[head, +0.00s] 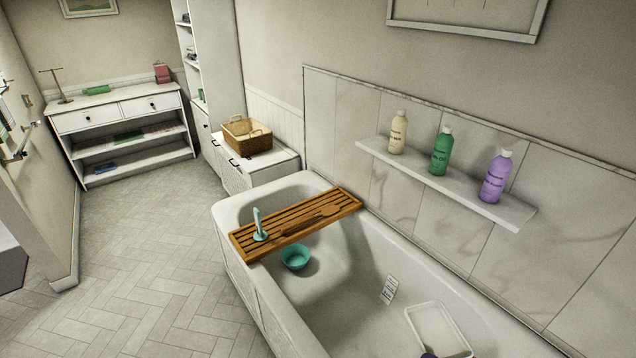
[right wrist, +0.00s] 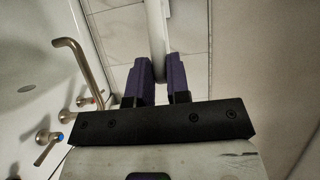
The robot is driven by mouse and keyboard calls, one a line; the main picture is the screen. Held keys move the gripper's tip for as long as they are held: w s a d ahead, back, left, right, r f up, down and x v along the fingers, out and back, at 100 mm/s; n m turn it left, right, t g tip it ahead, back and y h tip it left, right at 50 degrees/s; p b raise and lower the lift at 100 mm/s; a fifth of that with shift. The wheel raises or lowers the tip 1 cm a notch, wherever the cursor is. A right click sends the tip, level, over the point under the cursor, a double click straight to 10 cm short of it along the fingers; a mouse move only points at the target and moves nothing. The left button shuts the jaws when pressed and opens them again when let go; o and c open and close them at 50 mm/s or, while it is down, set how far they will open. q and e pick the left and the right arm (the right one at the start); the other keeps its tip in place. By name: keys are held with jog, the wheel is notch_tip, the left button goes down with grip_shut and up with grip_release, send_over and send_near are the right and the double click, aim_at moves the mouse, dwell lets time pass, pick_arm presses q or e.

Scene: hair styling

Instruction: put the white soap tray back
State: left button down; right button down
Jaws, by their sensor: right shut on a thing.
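The white soap tray (head: 438,328), a shallow rectangle with a raised rim, shows at the bottom right of the head view, over the bathtub's interior. Its near end is by the dark tip of my right gripper (head: 428,355), which barely enters at the bottom edge. In the right wrist view the purple fingers of my right gripper (right wrist: 160,78) are shut on the tray's white edge (right wrist: 157,30), seen nearly edge-on. I cannot tell how high the tray is above the tub floor. My left gripper is not in view.
A wooden bath rack (head: 290,226) spans the bathtub (head: 222,212), bearing a teal-handled item and a wooden brush. A teal bowl (head: 295,257) is below it. A wall shelf (head: 450,182) holds three bottles, with bare room at both ends. A faucet (right wrist: 75,65) is left of my right gripper.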

notch_tip(320, 180, up, 11)
jog(key=w+n+t+y, duration=0.1)
jog(key=w+n+y, duration=0.1)
jog(key=y, duration=0.1)
jog(key=shift+r+y, duration=0.15)
jog(key=shift+y, duration=0.15)
jog(key=shift+d, duration=0.15)
dwell(1.7)
